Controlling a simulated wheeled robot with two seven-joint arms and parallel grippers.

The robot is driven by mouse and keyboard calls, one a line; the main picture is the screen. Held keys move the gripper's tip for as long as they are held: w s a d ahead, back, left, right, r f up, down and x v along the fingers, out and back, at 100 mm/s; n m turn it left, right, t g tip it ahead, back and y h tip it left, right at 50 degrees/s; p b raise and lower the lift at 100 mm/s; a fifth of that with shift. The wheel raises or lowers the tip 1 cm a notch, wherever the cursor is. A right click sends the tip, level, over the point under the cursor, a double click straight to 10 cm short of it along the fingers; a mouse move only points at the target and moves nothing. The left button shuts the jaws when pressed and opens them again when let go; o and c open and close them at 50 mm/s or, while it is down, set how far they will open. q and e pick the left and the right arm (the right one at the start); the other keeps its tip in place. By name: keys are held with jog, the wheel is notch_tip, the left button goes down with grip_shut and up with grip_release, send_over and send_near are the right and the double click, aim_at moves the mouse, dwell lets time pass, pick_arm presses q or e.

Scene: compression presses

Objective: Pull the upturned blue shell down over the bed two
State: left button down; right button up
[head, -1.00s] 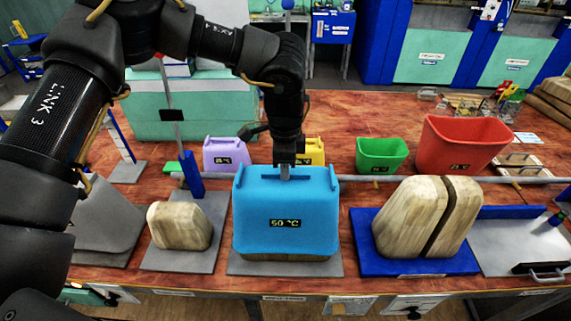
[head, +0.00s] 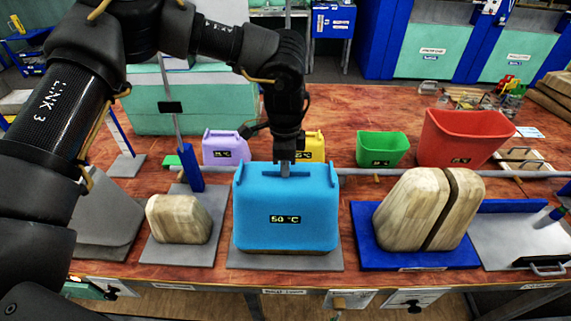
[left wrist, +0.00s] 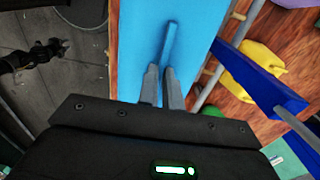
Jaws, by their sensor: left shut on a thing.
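The blue shell (head: 287,230), labelled 50 °C, sits open side down over a wooden form on the middle grey plate (head: 236,262). Only a thin strip of wood shows under its front lower edge, so the form is almost wholly hidden. My left gripper (head: 285,172) is above the shell, shut on the ridge along its top. In the left wrist view the two fingers (left wrist: 162,88) close on this blue ridge (left wrist: 170,42). I cannot read a bed number.
A small wooden form (head: 179,219) stands left and a large split one (head: 425,208) right on a blue base (head: 368,252). Purple (head: 226,147), yellow (head: 313,147), green (head: 382,148) and red (head: 465,138) shells stand behind a grey rail (head: 400,174).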

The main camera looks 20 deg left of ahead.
pick_arm(q)
jog(key=shift+f, duration=0.4)
jog(key=c, duration=1.5)
grip_release()
jog(key=shift+b, duration=0.3)
jog(key=shift+r, duration=0.3)
notch_tip(320, 180, up, 10)
jog(key=b, duration=0.3)
jog(key=shift+r, duration=0.15)
